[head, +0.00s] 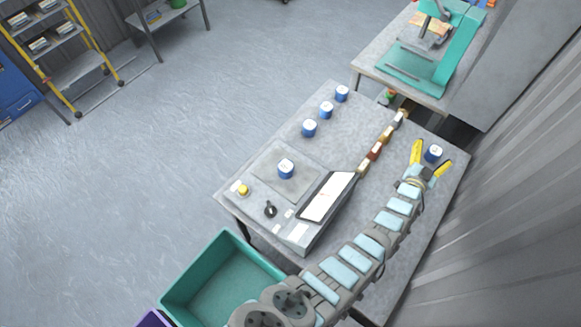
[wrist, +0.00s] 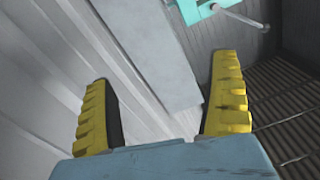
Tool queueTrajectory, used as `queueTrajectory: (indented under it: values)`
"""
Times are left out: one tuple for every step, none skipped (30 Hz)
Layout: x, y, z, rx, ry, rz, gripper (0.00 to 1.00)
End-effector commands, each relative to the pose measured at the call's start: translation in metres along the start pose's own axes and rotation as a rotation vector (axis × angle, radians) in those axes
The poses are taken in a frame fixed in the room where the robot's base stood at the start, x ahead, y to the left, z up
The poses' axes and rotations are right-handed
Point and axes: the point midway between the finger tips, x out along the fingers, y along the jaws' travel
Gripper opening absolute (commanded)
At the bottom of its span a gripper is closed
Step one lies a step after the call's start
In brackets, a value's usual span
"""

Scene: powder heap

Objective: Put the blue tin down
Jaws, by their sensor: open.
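My gripper (head: 431,158) has yellow fingers and is open over the right part of the grey table (head: 330,150). A blue tin with a pale top (head: 433,153) shows between its fingertips in the head view, apart from both fingers. The wrist view shows the spread fingers (wrist: 163,78) with no tin between them, so the exact height and depth of the gripper relative to the tin are unclear. Another blue tin (head: 286,168) stands upright on the square grey plate (head: 266,188). Three similar tins (head: 310,128) stand in a line toward the table's far corner.
A sloped panel (head: 326,197) and a black knob (head: 270,210) are at the near side. A teal crate (head: 222,281) stands below the table. A corrugated wall (head: 510,200) rises at right.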

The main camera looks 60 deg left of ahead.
Motion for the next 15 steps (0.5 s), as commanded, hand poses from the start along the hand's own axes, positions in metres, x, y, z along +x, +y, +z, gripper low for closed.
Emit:
queueTrajectory:
  values:
    - [0.014, -0.008, -0.001, 0.017, -0.042, 0.013, 0.91]
    - [0.02, -0.011, 0.002, 0.028, -0.069, 0.023, 0.91]
    - [0.026, -0.014, 0.006, 0.044, -0.105, 0.037, 0.91]
    - [0.032, -0.018, 0.008, 0.055, -0.131, 0.049, 0.91]
    - [0.037, -0.021, 0.01, 0.068, -0.156, 0.061, 0.91]
    - [0.042, -0.026, 0.014, 0.084, -0.191, 0.077, 0.91]
    - [0.045, -0.029, 0.017, 0.096, -0.219, 0.091, 0.91]
    - [0.049, -0.033, 0.017, 0.107, -0.243, 0.104, 0.91]
    - [0.053, -0.039, 0.019, 0.125, -0.275, 0.122, 0.91]
    - [0.054, -0.042, 0.022, 0.137, -0.303, 0.138, 0.91]
    - [0.055, -0.047, 0.025, 0.151, -0.33, 0.153, 0.91]
    - [0.058, -0.054, 0.025, 0.169, -0.359, 0.17, 0.91]
    - [0.059, -0.06, 0.027, 0.183, -0.385, 0.185, 0.91]
    - [0.058, -0.064, 0.031, 0.195, -0.415, 0.203, 0.91]
    - [0.058, -0.072, 0.031, 0.214, -0.446, 0.223, 0.91]
